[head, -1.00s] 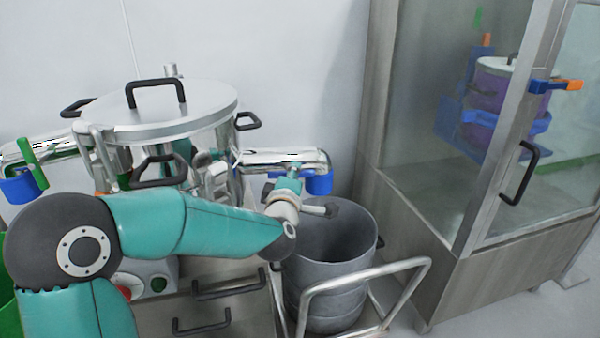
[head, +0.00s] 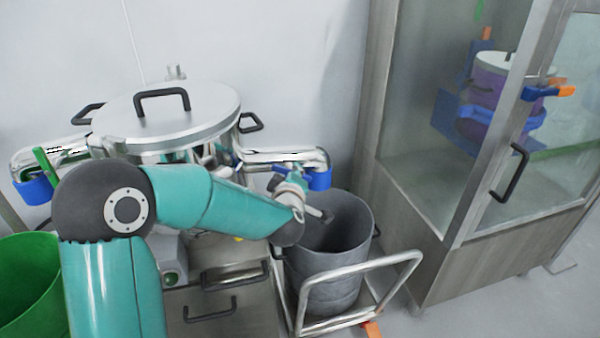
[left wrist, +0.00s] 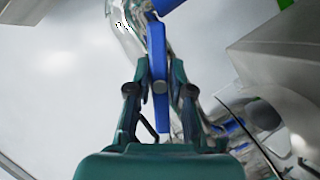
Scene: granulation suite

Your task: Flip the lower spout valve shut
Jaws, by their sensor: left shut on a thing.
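A steel spout pipe (head: 285,157) on the right of the lidded vessel (head: 170,110) ends in a blue outlet collar (head: 320,180). My left gripper (head: 296,173) is beside this spout, above the grey drum. In the left wrist view, a long blue lever (left wrist: 158,55) stands between the two fingers of my left gripper (left wrist: 160,72), which is shut on it. In the head view the lever is mostly hidden by the wrist. I cannot tell the valve's position inside the pipe. My right gripper is not in view.
The grey drum (head: 335,265) stands on a tubular trolley (head: 375,270) below the spout. A glass-doored cabinet (head: 430,235) stands to the right. Another spout with a green lever (head: 45,165) is at left, above a green bin (head: 25,285).

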